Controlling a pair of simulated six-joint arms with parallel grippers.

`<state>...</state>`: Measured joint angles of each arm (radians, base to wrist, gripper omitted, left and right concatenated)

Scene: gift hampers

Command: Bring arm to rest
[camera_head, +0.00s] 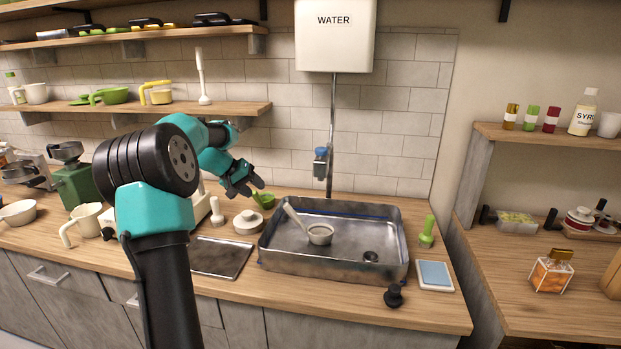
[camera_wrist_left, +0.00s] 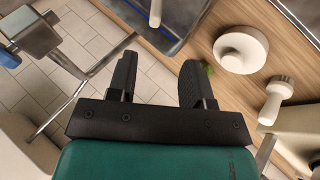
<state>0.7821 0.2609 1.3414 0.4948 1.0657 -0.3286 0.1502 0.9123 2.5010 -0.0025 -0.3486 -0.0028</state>
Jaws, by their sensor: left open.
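My left arm comes in from the left in the head view, and its gripper (camera_head: 243,180) hangs over the back of the counter, left of the sink. In the left wrist view the two dark fingers of this gripper (camera_wrist_left: 153,82) stand apart with nothing between them. Just beside the gripper in the head view is a small green cup (camera_head: 264,199), which looks apart from it, though I cannot tell the exact gap. My right gripper does not show.
A metal sink (camera_head: 281,262) holds a small strainer (camera_head: 320,234) with a handle. A white round lidded pot (camera_head: 248,222) stands left of it; a dark tray (camera_head: 222,257) lies in front. A water tank (camera_head: 334,52) hangs above. A shelf (camera_head: 230,107) runs behind my arm.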

